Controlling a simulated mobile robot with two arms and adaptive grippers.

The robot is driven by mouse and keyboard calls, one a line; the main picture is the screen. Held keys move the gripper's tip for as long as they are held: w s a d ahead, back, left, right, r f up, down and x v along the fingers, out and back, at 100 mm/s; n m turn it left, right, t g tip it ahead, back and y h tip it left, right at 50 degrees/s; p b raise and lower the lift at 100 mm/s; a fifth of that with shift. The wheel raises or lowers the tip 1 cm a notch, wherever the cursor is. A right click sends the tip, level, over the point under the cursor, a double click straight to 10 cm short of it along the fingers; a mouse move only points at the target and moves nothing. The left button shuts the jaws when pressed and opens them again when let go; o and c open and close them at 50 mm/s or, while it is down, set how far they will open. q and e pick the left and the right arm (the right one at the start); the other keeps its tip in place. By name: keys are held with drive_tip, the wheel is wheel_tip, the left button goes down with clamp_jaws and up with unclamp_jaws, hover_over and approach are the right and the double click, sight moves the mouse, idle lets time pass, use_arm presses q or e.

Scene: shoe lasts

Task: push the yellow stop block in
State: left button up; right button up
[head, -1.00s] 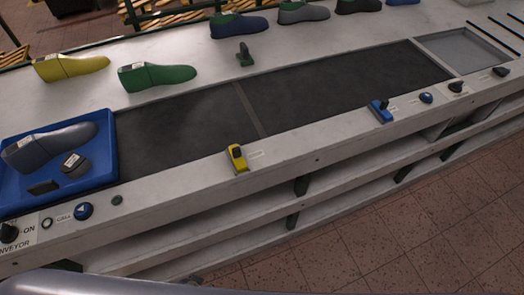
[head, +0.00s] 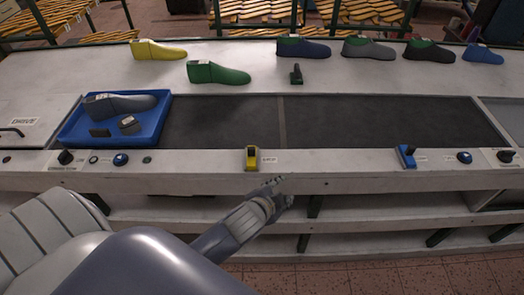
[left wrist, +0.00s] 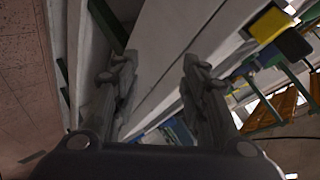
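The yellow stop block (head: 252,158) sits on the front rail of the conveyor bench, beside a small label, a little left of centre in the head view. It also shows in the left wrist view (left wrist: 268,24) at the upper right, with a dark part beside it. My left gripper (head: 277,188) is just in front of and below the rail, slightly right of the block and apart from it. In the left wrist view its two fingers (left wrist: 158,85) are spread with nothing between them. My right gripper is in no view.
A blue block (head: 405,157) and a blue button (head: 464,157) are on the rail to the right. A blue tray (head: 70,135) with a grey last stands at the left of the dark belt (head: 370,118). Several lasts stand behind the belt. Shelves lie below the rail.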

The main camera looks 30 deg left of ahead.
use_arm(q)
drive_tip(key=w+d+r+m+t+h, duration=0.35)
drive_tip(key=w+r+m, duration=0.3)
drive_tip(key=r, duration=0.25)
drive_tip(key=w+d+r+m+t+h, duration=0.3)
drive_tip(key=w+d+r+m+t, duration=0.15)
drive_tip(key=r+m, duration=0.4)
drive_tip(key=s+d+r+m+g+h, duration=0.2)
drive_tip(key=d+r+m+g+h, duration=0.3)
drive_tip(key=m, duration=0.6)
drive_tip(key=s+d+r+m+g+h, duration=0.1)
drive_tip(key=d+r+m+g+h, duration=0.3)
drive_tip(key=d+m+h, duration=0.45)
drive_tip(key=m+g+y, duration=1)
drive_tip(key=m+y, duration=0.9)
drive_tip(key=m, duration=0.3)
hover_over(251, 148)
wheel_tip(251, 148, down, 10)
drive_tip(key=shift+a+f+p, duration=0.1)
drive_tip(key=shift+f+p, duration=0.25)
drive_tip(key=shift+p, duration=0.15)
wheel_tip(251, 148, down, 9)
drive_tip(key=p, duration=0.3)
drive_tip(key=shift+f, duration=0.1)
drive_tip(key=shift+w+f, duration=0.1)
drive_tip(key=shift+f, duration=0.3)
clamp_jaws()
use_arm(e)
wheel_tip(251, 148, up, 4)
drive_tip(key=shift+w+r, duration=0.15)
